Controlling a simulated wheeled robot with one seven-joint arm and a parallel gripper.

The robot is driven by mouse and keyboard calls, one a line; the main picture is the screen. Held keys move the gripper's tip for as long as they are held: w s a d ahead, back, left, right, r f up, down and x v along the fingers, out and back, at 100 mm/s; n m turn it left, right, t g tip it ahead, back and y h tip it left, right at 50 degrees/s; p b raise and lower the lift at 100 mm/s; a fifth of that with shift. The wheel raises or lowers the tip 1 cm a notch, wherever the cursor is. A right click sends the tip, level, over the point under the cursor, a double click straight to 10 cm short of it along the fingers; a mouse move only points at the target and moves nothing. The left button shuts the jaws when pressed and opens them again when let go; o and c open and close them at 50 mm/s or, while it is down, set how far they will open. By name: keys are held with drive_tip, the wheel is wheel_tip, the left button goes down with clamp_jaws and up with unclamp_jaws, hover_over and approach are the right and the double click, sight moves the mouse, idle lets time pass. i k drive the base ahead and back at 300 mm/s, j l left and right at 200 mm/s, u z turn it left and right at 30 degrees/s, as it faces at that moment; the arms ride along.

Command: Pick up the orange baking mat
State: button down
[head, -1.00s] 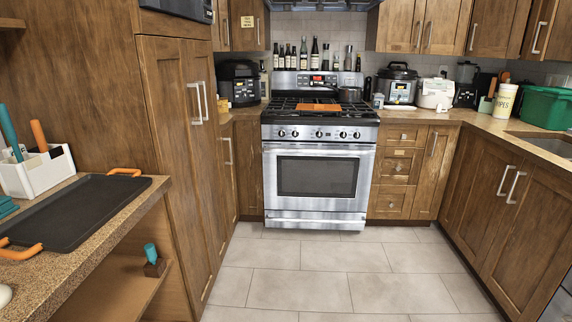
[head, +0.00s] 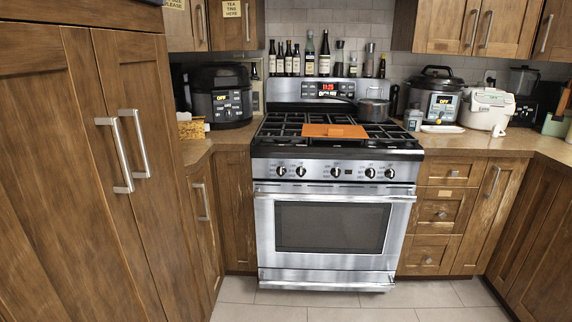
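The orange baking mat (head: 334,131) lies flat on the black grates of the stove top (head: 280,127), near the middle front. It is a thin orange rectangle with a small raised or folded-looking patch on it. Nothing covers it. My gripper is not in view, so its state and its distance from the mat do not show.
Bottles (head: 310,55) line the stove's back ledge. A black cooker (head: 220,95) stands left and another cooker (head: 437,98) right. Tall cabinets (head: 90,170) are close on the left. Some floor tiles (head: 330,306) are clear before the oven.

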sight(309, 130)
drive_tip(key=i, duration=0.95)
drive_tip(key=i+u, duration=0.1)
drive_tip(key=i, duration=0.85)
